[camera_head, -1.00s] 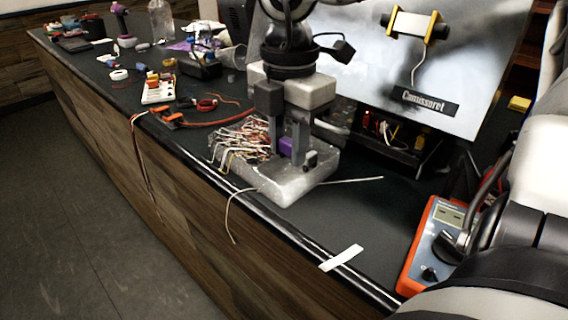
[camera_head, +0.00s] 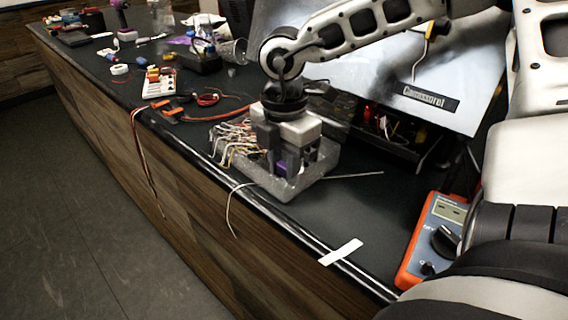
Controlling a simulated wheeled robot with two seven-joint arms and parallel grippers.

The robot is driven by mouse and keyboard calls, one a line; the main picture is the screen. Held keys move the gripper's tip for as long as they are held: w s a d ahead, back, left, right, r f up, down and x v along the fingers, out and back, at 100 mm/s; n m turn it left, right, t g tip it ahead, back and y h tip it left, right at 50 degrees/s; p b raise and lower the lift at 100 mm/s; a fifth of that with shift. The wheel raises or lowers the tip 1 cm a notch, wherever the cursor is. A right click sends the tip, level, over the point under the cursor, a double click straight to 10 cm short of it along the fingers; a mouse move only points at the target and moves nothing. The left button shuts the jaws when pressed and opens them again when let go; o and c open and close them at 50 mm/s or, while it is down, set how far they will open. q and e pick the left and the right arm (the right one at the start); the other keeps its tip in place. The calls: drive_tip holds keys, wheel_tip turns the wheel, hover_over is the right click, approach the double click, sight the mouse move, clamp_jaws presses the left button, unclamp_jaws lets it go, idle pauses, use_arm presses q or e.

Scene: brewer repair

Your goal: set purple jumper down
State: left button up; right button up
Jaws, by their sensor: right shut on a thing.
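My right gripper (camera_head: 287,170) points down over the clear-grey tray (camera_head: 300,184) near the counter's front edge. It is shut on the purple jumper (camera_head: 281,167), a small purple block low between its fingers. The fingers hide part of the jumper, and I cannot tell whether it touches the tray. Several white, red and brown jumper wires (camera_head: 232,137) lie in the tray's left part, beside the gripper. My left gripper is not in view.
An orange multimeter (camera_head: 418,255) lies to the right, and a white strip (camera_head: 341,252) on the front edge. The brewer panel (camera_head: 470,70) stands behind. A white breadboard (camera_head: 158,85) and tools lie to the left.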

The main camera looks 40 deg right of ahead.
sight(284, 164)
drive_tip(key=shift+f+b, duration=0.3)
drive_tip(key=shift+f, duration=0.05)
drive_tip(key=o, duration=0.7)
drive_tip(key=shift+r, duration=0.2)
drive_tip(key=shift+c, duration=0.2)
drive_tip(key=shift+p, duration=0.3)
drive_tip(key=shift+r+p, duration=0.25)
drive_tip(key=shift+p, duration=0.05)
wheel_tip(284, 164, up, 12)
drive_tip(key=shift+f, duration=0.1)
